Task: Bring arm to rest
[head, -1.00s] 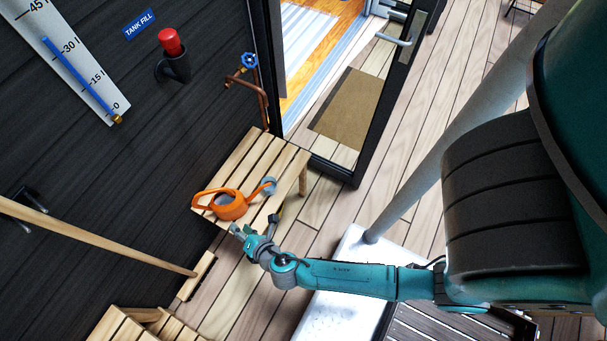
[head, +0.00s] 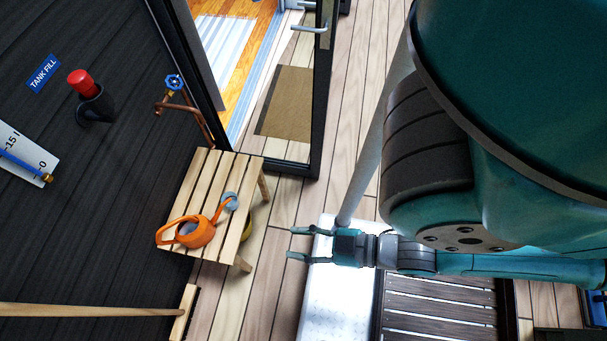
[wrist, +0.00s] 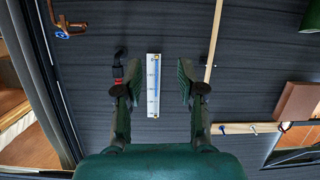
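My gripper (head: 298,243) is open and empty in the head view, its two fingers apart and pointing left. It is to the right of the slatted wooden bench and above the deck, clear of both. My arm is drawn in close to my body, partly hidden behind a large teal link. In the wrist view my gripper (wrist: 157,75) also shows open, with nothing between its fingers and the dark wall beyond them.
An orange watering can (head: 195,233) stands on the wooden bench (head: 205,190). A glass door (head: 318,90) stands open behind it. A red-topped fixture (head: 90,92) and a blue-handled tap (head: 174,82) are on the dark wall. A broom-like wooden pole (head: 90,310) is at lower left.

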